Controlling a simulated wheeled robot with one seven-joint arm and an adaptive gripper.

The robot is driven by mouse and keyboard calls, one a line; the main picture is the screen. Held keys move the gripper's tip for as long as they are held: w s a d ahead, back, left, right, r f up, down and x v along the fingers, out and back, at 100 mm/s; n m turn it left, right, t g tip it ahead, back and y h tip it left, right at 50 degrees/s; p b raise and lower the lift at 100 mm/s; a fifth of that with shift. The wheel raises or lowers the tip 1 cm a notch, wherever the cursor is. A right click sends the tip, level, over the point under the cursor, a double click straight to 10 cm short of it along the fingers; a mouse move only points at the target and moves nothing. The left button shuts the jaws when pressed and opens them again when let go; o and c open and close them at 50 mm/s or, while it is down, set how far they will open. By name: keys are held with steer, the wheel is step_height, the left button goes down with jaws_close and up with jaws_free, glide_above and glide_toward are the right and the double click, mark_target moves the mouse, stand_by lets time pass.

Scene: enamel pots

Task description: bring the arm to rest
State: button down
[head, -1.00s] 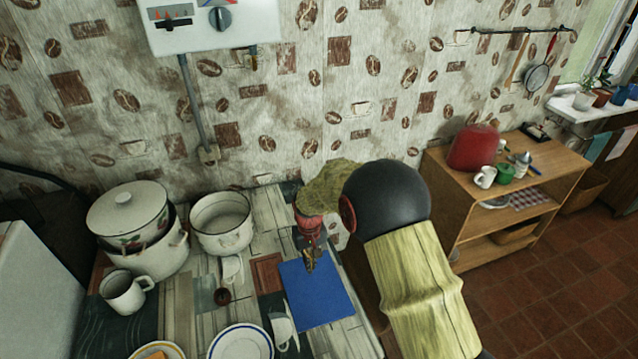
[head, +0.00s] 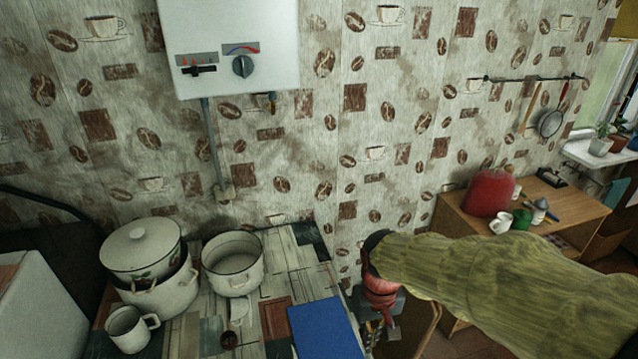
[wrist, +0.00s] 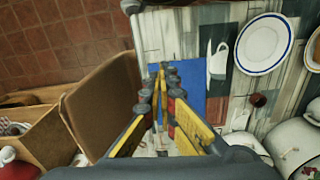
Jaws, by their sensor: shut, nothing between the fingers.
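My gripper (head: 374,332) is at the bottom of the head view, just right of the table's edge, pointing down. Its red and dark parts show below my sleeved arm, which reaches in from the right. In the wrist view my gripper (wrist: 160,72) shows its yellow and red fingers shut with nothing between them. The blue board (head: 322,332) lies on the table left of my gripper; in the wrist view it shows behind the fingertips.
The table (head: 290,252) holds a lidded pot (head: 143,248), an open white pot (head: 233,266) and a mug (head: 130,330). A wooden shelf unit (head: 455,218) with a red item (head: 489,193) stands to the right. The wrist view shows plates (wrist: 263,45) and tiled floor (wrist: 60,45).

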steer(key=s+d+r+m+t, duration=0.1)
steer(key=s+d+r+t, duration=0.1)
steer(key=s+d+r, duration=0.2)
steer(key=s+d+r+m+t, duration=0.1)
steer(key=s+d+r+t, duration=0.2)
steer(key=s+r, duration=0.5)
step_height(320, 180, up, 3)
steer(key=shift+d+f+t, duration=0.2)
steer(key=shift+d+t, duration=0.1)
steer(key=shift+d, duration=0.1)
